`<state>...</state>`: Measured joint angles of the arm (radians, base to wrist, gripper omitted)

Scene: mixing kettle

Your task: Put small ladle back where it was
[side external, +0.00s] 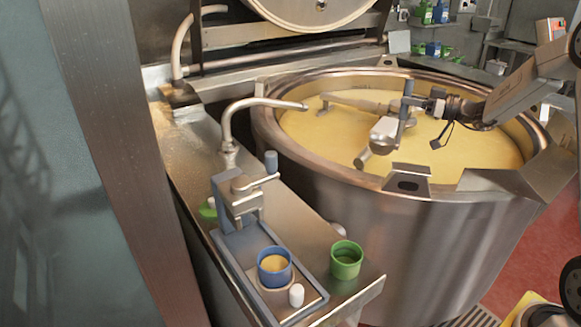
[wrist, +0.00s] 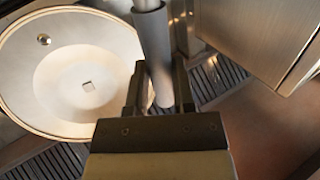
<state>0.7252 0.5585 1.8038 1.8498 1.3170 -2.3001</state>
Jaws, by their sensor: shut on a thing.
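In the side external view my gripper (side external: 420,102) is above the yellow contents of the large steel kettle (side external: 350,225). It is shut on an upright grey-blue handle (side external: 407,92), which I take to be the small ladle's. In the wrist view the grey handle (wrist: 153,45) stands between the two dark fingers of my gripper (wrist: 160,82). The ladle's lower end cannot be told apart from the mixer parts behind it.
A steel mixer (side external: 384,130) sits in the kettle close to my gripper. A bent spout (side external: 229,125) reaches over the kettle rim. A round lid (wrist: 65,75) shows in the wrist view.

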